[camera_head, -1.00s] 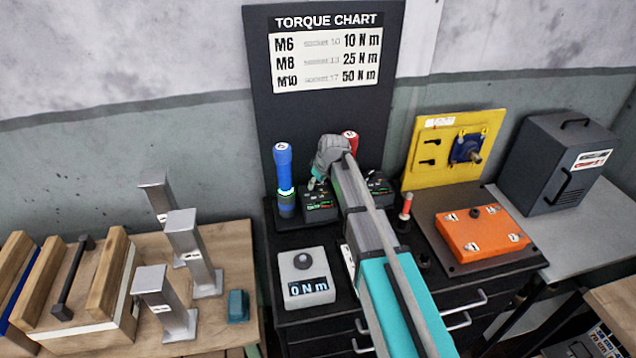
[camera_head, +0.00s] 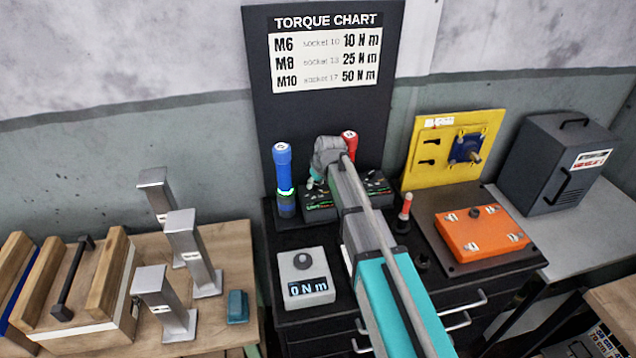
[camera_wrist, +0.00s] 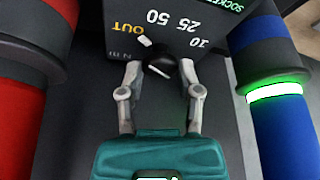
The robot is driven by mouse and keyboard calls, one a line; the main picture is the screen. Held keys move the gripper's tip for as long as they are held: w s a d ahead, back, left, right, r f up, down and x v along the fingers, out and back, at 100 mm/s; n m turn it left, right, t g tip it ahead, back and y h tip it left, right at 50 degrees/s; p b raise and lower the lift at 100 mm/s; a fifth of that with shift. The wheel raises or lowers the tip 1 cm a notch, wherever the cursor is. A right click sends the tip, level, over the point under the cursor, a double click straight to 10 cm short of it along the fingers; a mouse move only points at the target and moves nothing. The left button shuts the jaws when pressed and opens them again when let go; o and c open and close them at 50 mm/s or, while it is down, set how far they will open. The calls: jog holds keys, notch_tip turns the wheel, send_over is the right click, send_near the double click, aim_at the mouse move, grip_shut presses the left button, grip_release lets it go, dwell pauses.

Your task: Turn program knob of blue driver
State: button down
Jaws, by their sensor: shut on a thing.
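The blue driver (camera_head: 283,175) stands upright in a dark holder left of my arm, with a lit green ring. It also shows at the right of the wrist view (camera_wrist: 275,110). A small dark knob (camera_wrist: 163,68) with a white line sits on a dark panel marked 10, 25, 50 and OUT (camera_wrist: 155,28). My gripper (camera_wrist: 162,70) is shut on this knob, with one finger on each side. In the head view my wrist hides the knob and part of the panel (camera_head: 320,205).
The red driver (camera_head: 348,144) stands just right of my wrist and fills the wrist view's left edge (camera_wrist: 20,120). A grey meter (camera_head: 306,275) reading 0 N m lies in front. Metal posts (camera_head: 185,245) stand left; an orange box (camera_head: 482,235) lies right.

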jog(key=shift+w+a+m+t+h, duration=0.1)
jog(key=shift+m+t+h, duration=0.3)
jog(key=shift+m, duration=1.1)
jog(key=shift+w+a+m+t+h, duration=0.1)
jog(key=shift+m+h, duration=0.6)
jog(key=shift+m, duration=0.8)
jog(key=shift+c, duration=1.3)
grip_release()
jog(key=shift+s, duration=0.1)
jog(key=shift+s+f, duration=0.1)
jog(key=shift+s, duration=0.05)
